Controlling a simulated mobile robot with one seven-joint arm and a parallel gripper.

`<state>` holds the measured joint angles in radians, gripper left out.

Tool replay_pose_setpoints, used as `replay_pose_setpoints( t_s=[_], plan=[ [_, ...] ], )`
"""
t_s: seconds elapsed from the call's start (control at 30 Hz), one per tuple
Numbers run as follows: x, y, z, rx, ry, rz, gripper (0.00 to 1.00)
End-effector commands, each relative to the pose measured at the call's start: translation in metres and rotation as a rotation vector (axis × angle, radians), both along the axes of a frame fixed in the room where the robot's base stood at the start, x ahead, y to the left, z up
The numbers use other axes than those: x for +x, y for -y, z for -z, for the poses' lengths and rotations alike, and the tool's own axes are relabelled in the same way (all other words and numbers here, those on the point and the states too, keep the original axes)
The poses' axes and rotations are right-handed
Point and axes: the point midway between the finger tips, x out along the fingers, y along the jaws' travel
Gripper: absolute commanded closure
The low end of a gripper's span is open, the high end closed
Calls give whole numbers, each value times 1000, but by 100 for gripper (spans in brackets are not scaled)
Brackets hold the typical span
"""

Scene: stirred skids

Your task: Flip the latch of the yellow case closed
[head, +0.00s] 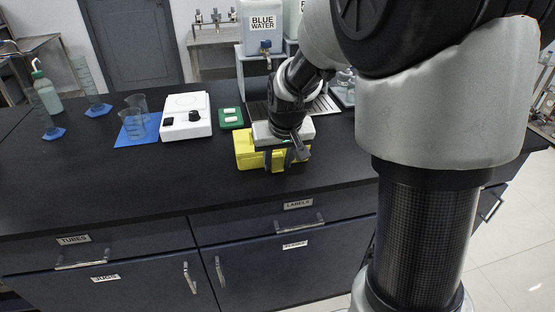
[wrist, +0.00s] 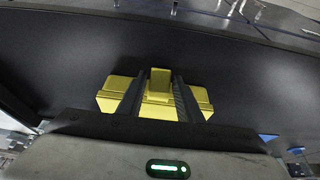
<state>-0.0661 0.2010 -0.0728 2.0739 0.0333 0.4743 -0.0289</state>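The yellow case (head: 243,150) sits on the black bench top near its front edge, partly hidden under my gripper (head: 279,163). The case also shows in the wrist view (wrist: 109,93), where a raised yellow part at its middle, which looks like the latch (wrist: 159,84), stands between my two dark fingers. My fingers are apart, one on each side of this part, pointing at the case. I cannot tell whether they touch it. The head view does not show the latch clearly.
Beakers on a blue mat (head: 139,136) are further left. A blue-water tank (head: 262,28) stands behind. The bench left of the case is clear at the front.

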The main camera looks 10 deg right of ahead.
Motion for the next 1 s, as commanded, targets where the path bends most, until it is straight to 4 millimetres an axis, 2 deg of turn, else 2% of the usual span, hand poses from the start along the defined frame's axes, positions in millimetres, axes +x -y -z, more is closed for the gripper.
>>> replay_pose_setpoints(
  t_s=[0.03,0.13,0.17,0.37,0.63,0.83,1.0],
  plan=[
    [0,0,0,0,0,0,77],
    [0,0,0,0,0,0,94],
    [0,0,0,0,0,0,96],
    [0,0,8,0,41,0,96],
    [1,0,18,0,239,0,96],
    [2,1,17,-1,369,1,96],
    [2,0,13,0,411,0,96]
  ],
)
